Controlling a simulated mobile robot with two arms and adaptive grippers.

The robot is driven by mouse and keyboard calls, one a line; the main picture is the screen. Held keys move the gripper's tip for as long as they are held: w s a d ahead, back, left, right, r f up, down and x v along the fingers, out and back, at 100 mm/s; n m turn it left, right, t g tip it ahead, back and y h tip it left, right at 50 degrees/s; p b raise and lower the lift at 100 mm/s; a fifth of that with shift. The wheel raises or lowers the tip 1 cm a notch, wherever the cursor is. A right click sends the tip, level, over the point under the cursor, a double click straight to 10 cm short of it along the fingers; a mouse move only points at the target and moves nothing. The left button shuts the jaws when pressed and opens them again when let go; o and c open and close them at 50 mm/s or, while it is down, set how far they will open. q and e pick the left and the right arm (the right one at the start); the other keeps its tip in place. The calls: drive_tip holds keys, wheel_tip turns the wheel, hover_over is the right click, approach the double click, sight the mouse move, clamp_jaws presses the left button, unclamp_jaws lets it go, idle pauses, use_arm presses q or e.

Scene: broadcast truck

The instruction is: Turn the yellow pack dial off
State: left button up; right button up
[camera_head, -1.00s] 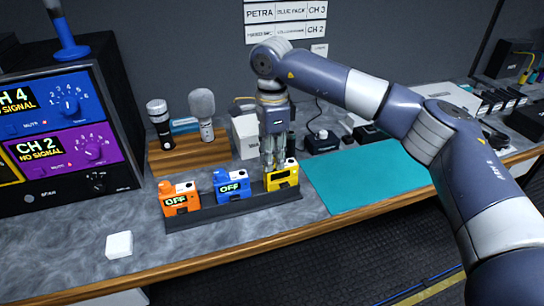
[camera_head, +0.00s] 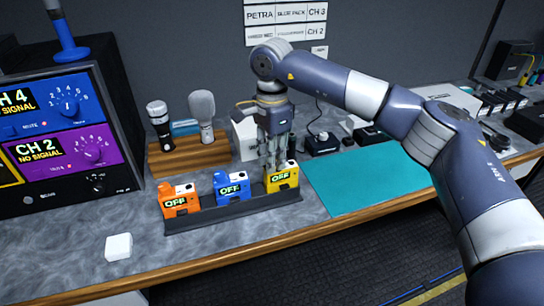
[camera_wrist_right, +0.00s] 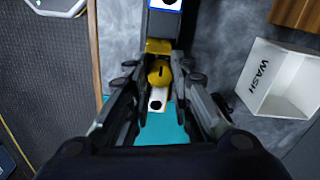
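The yellow pack (camera_head: 283,180) stands at the right end of a dark rack (camera_head: 235,212), and its display reads OFF. My right gripper (camera_head: 276,163) is just above it, pointing down. In the right wrist view the yellow dial (camera_wrist_right: 159,72) on the pack's top lies between the two fingertips (camera_wrist_right: 160,78). The fingers look spread, one on each side of the dial. Whether either finger touches it is hard to tell. The fingers hide part of the pack's top in the head view. My left gripper is not in view.
A blue pack (camera_head: 232,187) and an orange pack (camera_head: 179,199) share the rack, both reading OFF. Two microphones (camera_head: 202,110) stand behind on a wooden block. A white WASH box (camera_wrist_right: 276,80) is near the gripper. A teal mat (camera_head: 365,178) lies to the right.

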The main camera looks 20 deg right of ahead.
drive_tip(key=o, duration=0.5)
wheel_tip(320, 180, up, 12)
drive_tip(key=shift+r, duration=0.1)
idle(0.5)
